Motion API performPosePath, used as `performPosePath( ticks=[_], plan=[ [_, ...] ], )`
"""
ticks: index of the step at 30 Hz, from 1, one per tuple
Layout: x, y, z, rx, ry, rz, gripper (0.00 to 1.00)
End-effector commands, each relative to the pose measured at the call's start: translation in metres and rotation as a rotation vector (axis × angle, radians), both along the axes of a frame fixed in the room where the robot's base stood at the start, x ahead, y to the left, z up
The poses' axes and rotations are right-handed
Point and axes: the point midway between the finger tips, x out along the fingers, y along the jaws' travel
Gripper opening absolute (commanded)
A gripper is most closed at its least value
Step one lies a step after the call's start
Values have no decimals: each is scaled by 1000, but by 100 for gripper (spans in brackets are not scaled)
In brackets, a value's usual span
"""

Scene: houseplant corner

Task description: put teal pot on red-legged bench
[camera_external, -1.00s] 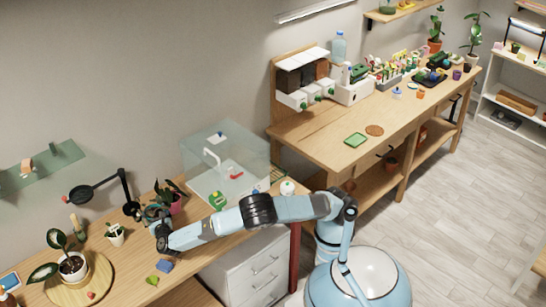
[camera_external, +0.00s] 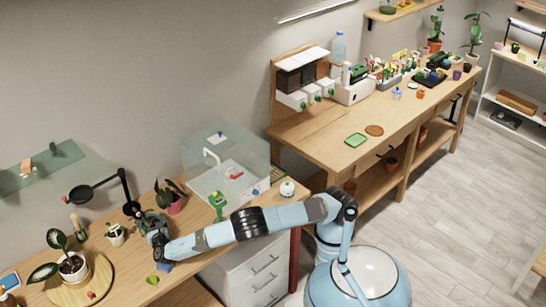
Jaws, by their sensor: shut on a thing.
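The red-legged bench (camera_external: 120,267) is the near wooden bench at the lower left; one red leg (camera_external: 295,256) shows at its right end. My gripper (camera_external: 149,219) is low over the bench's back half, between a small white pot and a pink pot. It is shut on a small dark teal thing, which looks like the teal pot (camera_external: 152,216). My fingers hide most of it. I cannot tell whether its base touches the bench top.
A white pot (camera_external: 116,236) is close left of my gripper; a pink pot with a plant (camera_external: 175,204) is close right. A black lamp (camera_external: 126,192) stands behind. A glass tank (camera_external: 225,170) and green bottle (camera_external: 217,206) stand to the right.

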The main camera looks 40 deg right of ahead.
Motion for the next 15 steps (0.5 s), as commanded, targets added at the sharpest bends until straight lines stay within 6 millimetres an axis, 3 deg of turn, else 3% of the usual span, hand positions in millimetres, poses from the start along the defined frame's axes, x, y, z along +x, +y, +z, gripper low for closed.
performPosePath(
  ticks=[1, 2, 11, 15],
  plan=[
    [0, 0, -1, 0, -1, 0, 54],
    [0, 0, -1, 0, 0, 0, 99],
    [0, 0, 1, 0, 0, 0, 100],
    [-14, 4, 1, -1, 1, 1, 100]
  ],
)
